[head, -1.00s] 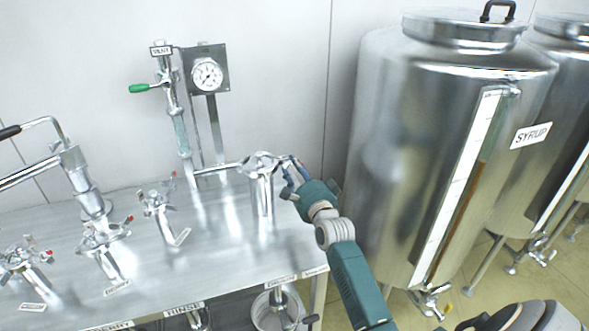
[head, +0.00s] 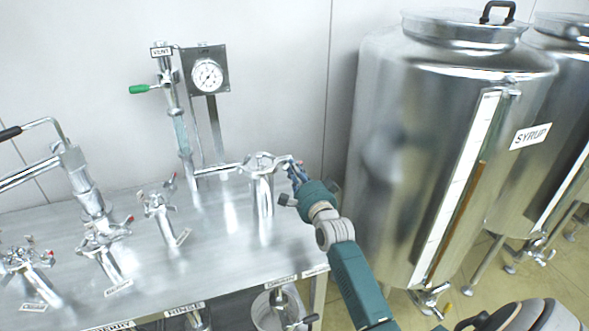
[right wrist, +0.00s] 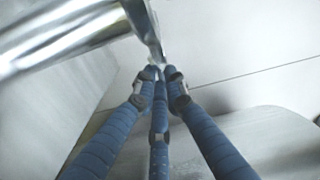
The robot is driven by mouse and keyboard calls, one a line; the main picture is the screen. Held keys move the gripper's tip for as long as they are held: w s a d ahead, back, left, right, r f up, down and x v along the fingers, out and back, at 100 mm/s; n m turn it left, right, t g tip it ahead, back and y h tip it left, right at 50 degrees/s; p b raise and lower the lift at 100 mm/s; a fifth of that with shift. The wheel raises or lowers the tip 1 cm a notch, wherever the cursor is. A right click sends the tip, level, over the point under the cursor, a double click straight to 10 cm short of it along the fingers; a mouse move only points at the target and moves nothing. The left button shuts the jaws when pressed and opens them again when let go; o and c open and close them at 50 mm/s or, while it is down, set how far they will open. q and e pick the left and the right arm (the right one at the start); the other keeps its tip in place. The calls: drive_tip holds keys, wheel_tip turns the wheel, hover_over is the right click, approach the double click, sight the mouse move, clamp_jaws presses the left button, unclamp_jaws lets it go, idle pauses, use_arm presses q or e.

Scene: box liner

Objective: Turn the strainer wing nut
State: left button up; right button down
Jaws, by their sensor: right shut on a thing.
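The strainer (head: 263,190) is an upright shiny metal body on the steel table's right part, with a clamp around its top. Its wing nut (head: 291,159) is on the right side of that clamp, small and partly hidden by my fingers. My right gripper (head: 295,168) reaches it from the lower right and is shut on it. In the right wrist view, the blue ribbed fingers (right wrist: 160,75) close together at the end of a thin metal piece (right wrist: 152,35) beside the strainer's shiny body (right wrist: 70,40). The exact grip is hidden between the fingertips. My left gripper is not in view.
A pipe with a green-handled valve (head: 140,88) and a gauge (head: 207,76) rise behind the strainer. Several valve fittings stand left on the table (head: 215,262). A large steel tank (head: 420,150) stands close to the right of my right arm.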

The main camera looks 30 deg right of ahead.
drive_tip(key=shift+s+d+r+n+p, duration=0.1)
drive_tip(key=shift+n+p, duration=0.55)
drive_tip(key=shift+n, duration=3.5)
drive_tip(key=shift+s+n+p, duration=0.1)
drive_tip(key=shift+n+p, duration=0.5)
drive_tip(key=shift+n, duration=3.55)
drive_tip(key=shift+w, duration=0.1)
drive_tip(key=c, duration=1.8)
unclamp_jaws()
drive_tip(key=v, duration=1.2)
drive_tip(key=shift+d, duration=0.1)
